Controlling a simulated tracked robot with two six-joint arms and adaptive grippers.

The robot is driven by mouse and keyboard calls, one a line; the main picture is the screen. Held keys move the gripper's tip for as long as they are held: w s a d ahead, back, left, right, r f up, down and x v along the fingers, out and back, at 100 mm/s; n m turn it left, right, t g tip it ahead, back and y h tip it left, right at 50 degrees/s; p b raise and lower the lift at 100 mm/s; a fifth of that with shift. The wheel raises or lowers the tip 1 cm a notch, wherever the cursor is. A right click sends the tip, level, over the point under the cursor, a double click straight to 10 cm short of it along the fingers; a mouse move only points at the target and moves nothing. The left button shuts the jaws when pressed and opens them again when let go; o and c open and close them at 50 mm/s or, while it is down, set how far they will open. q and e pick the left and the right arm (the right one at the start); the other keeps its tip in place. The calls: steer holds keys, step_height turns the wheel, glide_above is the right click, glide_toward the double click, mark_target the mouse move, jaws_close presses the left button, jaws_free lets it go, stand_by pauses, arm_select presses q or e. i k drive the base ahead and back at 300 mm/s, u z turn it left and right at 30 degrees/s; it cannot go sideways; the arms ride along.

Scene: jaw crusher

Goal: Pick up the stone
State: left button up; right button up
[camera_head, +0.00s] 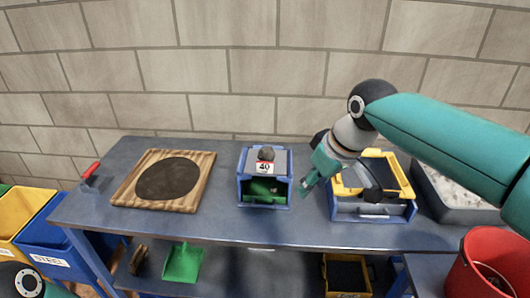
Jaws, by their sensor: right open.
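A small dark grey stone (266,153) sits on top of a blue and grey box-like machine (248,163), just behind a white label that reads 40. My right gripper (340,190) reaches in from the right, pointing down in front of the yellow and blue box. It is open, with one teal finger toward the machine and the other over the box. It is to the right of the stone and apart from it. My left gripper is not in view; only part of what looks like my left arm shows at the bottom left corner.
A wooden board with a dark round patch (205,188) lies left on the table (230,222). A yellow and blue box (385,209) stands right of the machine, beside a grey tray (455,208). A red bucket (475,265) is at lower right. Blue and yellow bins stand left.

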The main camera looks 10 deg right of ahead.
mark_target(267, 153)
steer(key=i, duration=0.9)
